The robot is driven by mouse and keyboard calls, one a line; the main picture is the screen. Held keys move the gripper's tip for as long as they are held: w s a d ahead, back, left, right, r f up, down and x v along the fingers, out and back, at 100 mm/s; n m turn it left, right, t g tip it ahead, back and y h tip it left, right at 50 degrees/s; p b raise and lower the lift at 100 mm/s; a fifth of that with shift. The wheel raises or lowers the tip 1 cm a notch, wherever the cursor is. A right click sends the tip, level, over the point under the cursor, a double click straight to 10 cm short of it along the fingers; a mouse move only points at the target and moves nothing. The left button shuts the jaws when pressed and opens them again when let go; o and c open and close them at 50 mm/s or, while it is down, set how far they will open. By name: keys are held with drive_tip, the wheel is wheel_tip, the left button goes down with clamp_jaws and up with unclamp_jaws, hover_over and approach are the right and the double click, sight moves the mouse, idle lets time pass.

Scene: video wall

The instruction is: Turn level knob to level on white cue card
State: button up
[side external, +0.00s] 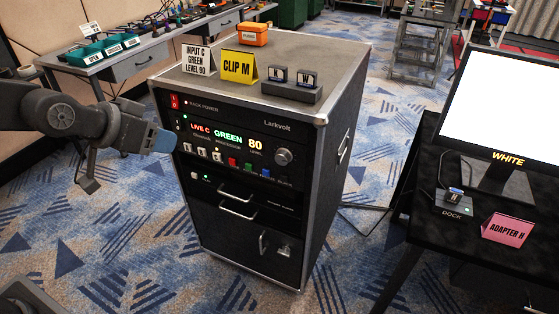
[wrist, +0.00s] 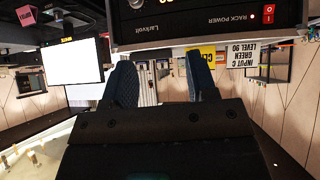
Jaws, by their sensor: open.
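The white cue card (side external: 197,60) on top of the rack reads INPUT C, GREEN, LEVEL 90. The rack's display (side external: 228,137) reads LIVE C, GREEN and 80. The round grey level knob (side external: 283,156) is at the right of the front panel, below the 80. My gripper (side external: 165,140) is in front of the panel's left edge, apart from the knob. In the wrist view my gripper (wrist: 162,84) has its two blue fingers spread with nothing between them. That view is upside down, and the white cue card (wrist: 245,58) shows there behind the fingers.
White source buttons (side external: 202,152) and coloured buttons (side external: 234,163) line the panel left of the knob. A yellow CLIP M card (side external: 238,66), an orange case (side external: 253,35) and a dark two-slot holder (side external: 292,90) stand on top. A desk with a white monitor (side external: 502,105) is at right.

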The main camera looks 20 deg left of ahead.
sight(280, 160)
drive_tip(key=shift+o, duration=1.3)
drive_tip(key=w+d+f+t, duration=0.1)
drive_tip(key=w+d+f, duration=0.2)
drive_tip(key=w, duration=0.3)
drive_tip(key=shift+w+f+t, duration=0.3)
drive_tip(key=w+d+f+m+t, duration=0.1)
drive_tip(key=w+d+f+t, duration=0.25)
drive_tip(key=f, duration=0.55)
drive_tip(key=w+d+f+t, duration=0.3)
drive_tip(key=d+f+t, duration=0.1)
drive_tip(key=f, duration=0.5)
drive_tip(key=shift+g, duration=0.25)
drive_tip(key=w, duration=0.4)
drive_tip(key=w+d, duration=0.1)
drive_tip(key=w, duration=0.8)
drive_tip(key=shift+w+d+f, duration=0.1)
drive_tip(key=shift+w+d, duration=0.15)
drive_tip(key=shift+w, duration=0.05)
drive_tip(key=shift+c, duration=0.5)
drive_tip(key=c, duration=0.8)
